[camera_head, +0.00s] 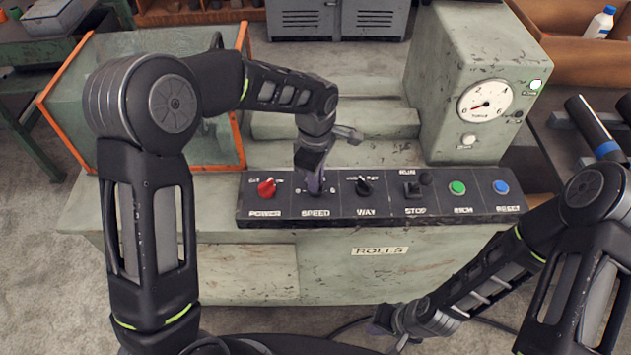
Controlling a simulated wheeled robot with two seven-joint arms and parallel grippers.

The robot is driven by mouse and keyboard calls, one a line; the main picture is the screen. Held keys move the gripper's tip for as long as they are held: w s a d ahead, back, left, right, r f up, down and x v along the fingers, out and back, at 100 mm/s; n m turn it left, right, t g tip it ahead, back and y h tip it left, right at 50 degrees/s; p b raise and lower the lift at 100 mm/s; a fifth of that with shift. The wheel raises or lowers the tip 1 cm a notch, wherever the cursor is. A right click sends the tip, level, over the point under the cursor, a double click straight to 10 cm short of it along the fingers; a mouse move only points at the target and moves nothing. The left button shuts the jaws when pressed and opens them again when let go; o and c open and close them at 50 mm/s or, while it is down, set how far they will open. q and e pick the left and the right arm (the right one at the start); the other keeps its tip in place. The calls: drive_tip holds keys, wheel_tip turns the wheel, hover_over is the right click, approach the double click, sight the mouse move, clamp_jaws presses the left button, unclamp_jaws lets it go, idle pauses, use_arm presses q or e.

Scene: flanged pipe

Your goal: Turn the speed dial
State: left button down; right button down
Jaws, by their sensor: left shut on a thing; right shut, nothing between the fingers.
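The speed dial (317,196) sits on the dark control panel above the label SPEED, between the red power knob and the way switch. It is mostly hidden by my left gripper (315,186), which reaches down from above and is shut on it. The numbers around the dial are too small or covered to read. My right gripper (386,324) is shut and empty, low in front of the machine, well away from the panel.
On the control panel (280,207) are a red power knob (267,188), a black way switch (364,186), a stop switch (411,190), a green button (457,188) and a blue button (501,187). A gauge (485,101) stands behind right. An orange-framed guard (58,81) is at left.

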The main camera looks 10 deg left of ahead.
use_arm(q)
drive_tip(key=m+b, duration=0.1)
drive_tip(key=m, duration=0.2)
drive_tip(key=shift+m, duration=0.3)
drive_tip(key=m+b, duration=0.1)
drive_tip(key=m, duration=0.2)
drive_tip(key=shift+m, duration=0.3)
drive_tip(key=m, duration=0.3)
drive_tip(key=shift+m+b, duration=0.4)
drive_tip(key=m, duration=1.1)
drive_tip(key=shift+r+m, duration=0.1)
drive_tip(key=shift+m, duration=0.3)
drive_tip(key=m, duration=0.4)
drive_tip(key=shift+m, duration=1.9)
drive_tip(key=shift+p, duration=0.3)
